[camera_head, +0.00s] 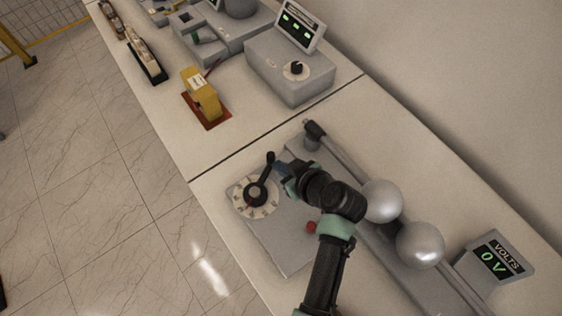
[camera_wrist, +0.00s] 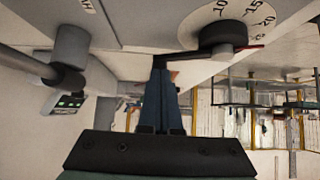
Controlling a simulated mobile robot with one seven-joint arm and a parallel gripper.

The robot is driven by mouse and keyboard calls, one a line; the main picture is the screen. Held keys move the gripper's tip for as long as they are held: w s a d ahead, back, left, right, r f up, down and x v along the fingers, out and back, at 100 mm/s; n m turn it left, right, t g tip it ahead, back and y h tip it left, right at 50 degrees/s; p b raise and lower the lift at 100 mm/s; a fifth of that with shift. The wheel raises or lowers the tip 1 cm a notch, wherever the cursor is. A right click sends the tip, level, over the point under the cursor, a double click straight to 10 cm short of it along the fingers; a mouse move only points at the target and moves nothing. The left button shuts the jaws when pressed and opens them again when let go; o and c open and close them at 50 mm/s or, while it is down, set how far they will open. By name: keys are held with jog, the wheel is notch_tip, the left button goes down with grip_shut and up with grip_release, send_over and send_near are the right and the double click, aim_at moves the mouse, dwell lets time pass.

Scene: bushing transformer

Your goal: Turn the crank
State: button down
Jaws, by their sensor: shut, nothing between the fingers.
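The black crank (camera_head: 256,191) sits on a round white numbered dial (camera_head: 242,205) on a grey box. Its arm points up and slightly right in the head view, ending in a dark knob (camera_head: 270,157). In the wrist view the crank's hub (camera_wrist: 224,36) is upper right, with its arm reaching left towards my fingertips. My gripper (camera_head: 278,169) is just right of the knob. In the wrist view its blue fingers (camera_wrist: 162,74) are together and empty, tips beside or against the crank's end. I cannot tell whether they touch.
Two metal spheres (camera_head: 420,245) and a rod stand right of the dial box. A red button (camera_head: 311,227) is near my arm. A display (camera_head: 497,257) reads 0 V. A grey box with a black knob (camera_head: 295,69) and a yellow block (camera_head: 203,94) stand farther back.

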dwell(0.3)
jog(key=shift+w+a+f+n+y+b, duration=0.2)
jog(key=shift+w+n+y+b, duration=0.15)
jog(key=shift+b, duration=0.5)
jog(key=shift+w+a+n+g+y+b, duration=0.3)
jog(key=shift+n+g+b, duration=0.35)
jog(key=shift+b, duration=0.35)
jog(key=shift+w+a+r+b, duration=0.1)
jog(key=shift+w+a+b, duration=0.15)
jog(key=shift+b, duration=0.2)
jog(key=shift+a+r, duration=0.1)
jog(key=shift+r, duration=0.05)
